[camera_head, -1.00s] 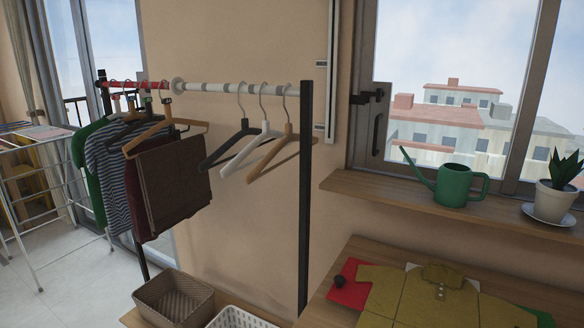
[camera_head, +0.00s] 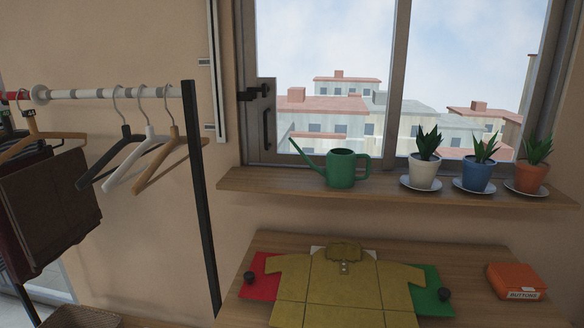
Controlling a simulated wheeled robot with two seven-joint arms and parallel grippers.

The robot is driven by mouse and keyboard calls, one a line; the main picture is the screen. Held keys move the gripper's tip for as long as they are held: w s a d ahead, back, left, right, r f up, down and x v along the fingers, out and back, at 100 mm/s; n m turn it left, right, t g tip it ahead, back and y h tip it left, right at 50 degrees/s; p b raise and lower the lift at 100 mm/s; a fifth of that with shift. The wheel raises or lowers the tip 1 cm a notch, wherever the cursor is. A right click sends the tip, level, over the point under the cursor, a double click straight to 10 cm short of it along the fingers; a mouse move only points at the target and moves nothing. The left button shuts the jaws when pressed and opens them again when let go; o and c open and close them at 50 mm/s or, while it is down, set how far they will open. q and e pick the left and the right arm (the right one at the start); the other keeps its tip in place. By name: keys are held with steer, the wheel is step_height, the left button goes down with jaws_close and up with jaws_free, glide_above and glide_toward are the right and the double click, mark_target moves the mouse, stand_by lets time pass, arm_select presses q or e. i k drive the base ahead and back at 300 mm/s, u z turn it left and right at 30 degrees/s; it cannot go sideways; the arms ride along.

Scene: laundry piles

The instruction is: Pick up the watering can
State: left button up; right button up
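The green watering can (camera_head: 341,169) stands upright on the wooden window shelf (camera_head: 262,184). Its thin spout points up to the left and its loop handle is on the right. Nothing touches it except the shelf. Neither of my grippers shows in the head view.
Three potted plants on saucers, white (camera_head: 422,174), blue (camera_head: 474,176) and terracotta (camera_head: 527,177), stand right of the can. Below, a table (camera_head: 470,254) holds a mustard shirt (camera_head: 340,285) and an orange buttons box (camera_head: 516,281). A clothes rack post (camera_head: 201,200) stands left.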

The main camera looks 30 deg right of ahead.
mark_target(341, 162)
steer(key=u, duration=0.7)
steer(key=i, duration=0.55)
steer(key=z, duration=1.55)
